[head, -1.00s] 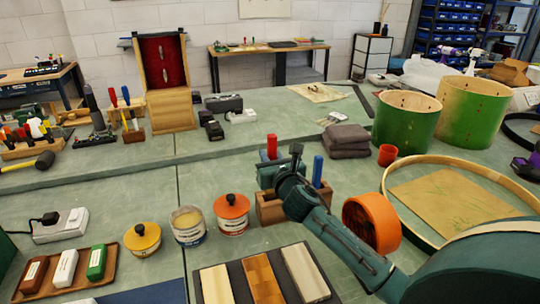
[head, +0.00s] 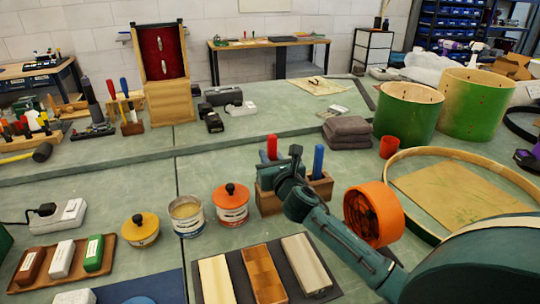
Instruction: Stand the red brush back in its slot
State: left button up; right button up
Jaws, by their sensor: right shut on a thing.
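The red brush (head: 272,148) shows as an upright red handle above my right gripper (head: 279,172). The gripper is shut on it, and the gripper and wrist hide its lower part. The wooden holder block (head: 268,203) stands on the bench directly under the gripper. A blue-handled brush (head: 318,161) stands upright at the holder's right end. I cannot tell whether the red brush's lower end is inside its slot. My left gripper is not in view.
Tins with orange (head: 231,204) and yellow (head: 140,231) lids and an open tin (head: 187,216) stand left of the holder. An orange roll (head: 360,215) is close to my right forearm. Wooden samples (head: 263,275) lie in front. Folded grey cloths (head: 347,131) lie behind.

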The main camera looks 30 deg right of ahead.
jog(key=shift+f+b, duration=0.3)
jog(key=shift+f, duration=0.25)
jog(key=shift+f+b, duration=0.4)
jog(key=shift+f, duration=0.15)
jog(key=shift+f+b, duration=0.4)
jog(key=shift+f, duration=0.2)
jog(key=shift+f+b, duration=0.4)
jog(key=shift+f, duration=0.2)
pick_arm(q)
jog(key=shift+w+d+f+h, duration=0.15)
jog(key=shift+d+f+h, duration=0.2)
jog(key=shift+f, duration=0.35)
pick_arm(e)
jog(key=shift+f, duration=0.15)
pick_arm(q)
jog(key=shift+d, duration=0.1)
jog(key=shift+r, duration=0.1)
pick_arm(e)
jog(key=o, duration=0.8)
